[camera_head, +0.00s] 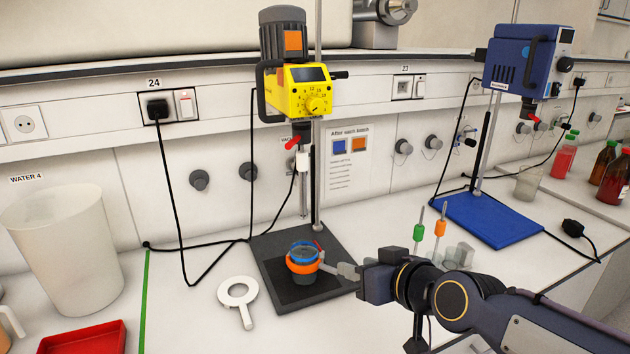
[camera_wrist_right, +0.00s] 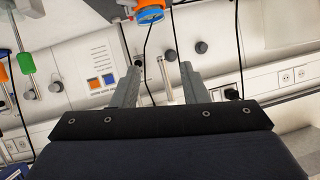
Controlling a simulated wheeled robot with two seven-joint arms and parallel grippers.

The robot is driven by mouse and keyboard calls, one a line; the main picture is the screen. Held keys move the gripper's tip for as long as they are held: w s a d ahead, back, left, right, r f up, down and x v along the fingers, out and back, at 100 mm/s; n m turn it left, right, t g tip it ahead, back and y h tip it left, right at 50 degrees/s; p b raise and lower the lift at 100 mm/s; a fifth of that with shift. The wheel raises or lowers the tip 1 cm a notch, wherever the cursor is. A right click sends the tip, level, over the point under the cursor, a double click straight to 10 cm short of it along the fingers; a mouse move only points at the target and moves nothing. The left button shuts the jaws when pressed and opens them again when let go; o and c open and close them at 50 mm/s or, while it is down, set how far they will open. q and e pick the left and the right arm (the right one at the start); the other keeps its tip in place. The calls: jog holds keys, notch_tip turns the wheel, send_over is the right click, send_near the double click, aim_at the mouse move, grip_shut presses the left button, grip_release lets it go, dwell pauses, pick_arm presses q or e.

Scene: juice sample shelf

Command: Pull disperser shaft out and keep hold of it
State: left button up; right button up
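The disperser shaft (camera_head: 303,196) is a thin metal rod hanging upright below the yellow drive (camera_head: 306,92). A red lever (camera_head: 292,142) sits at the drive's coupling. An orange-banded beaker with a blue rim (camera_head: 302,262) stands below the shaft, whose lower end shows above the rim. My left gripper is out of view.
The black stand base (camera_head: 270,250) carries the beaker. A white ring with a handle (camera_head: 238,293) lies left of it. Green- and orange-handled tools (camera_head: 418,232) stand right, near a blue-based mixer (camera_head: 487,220). A large beaker (camera_head: 70,255) and red tray (camera_head: 88,340) are left.

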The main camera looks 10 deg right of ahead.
aim_at(304, 164)
jog(key=w+a+r+t+p, duration=0.1)
jog(key=w+a+r+t, duration=0.1)
jog(key=w, duration=0.5)
jog(key=w+a+r+t+p, duration=0.1)
jog(key=w+r+t, duration=0.1)
jog(key=w+r, duration=0.3)
jog(key=w+a+r+t, duration=0.2)
jog(key=w+r, duration=0.1)
jog(key=w, duration=0.6)
jog(key=shift+w+a+r+n+h+p, duration=0.25)
jog(key=shift+a+n+h+p, duration=0.05)
jog(key=shift+a+p, duration=0.1)
jog(key=shift+x, duration=0.85)
jog(key=shift+c, duration=0.3)
grip_shut()
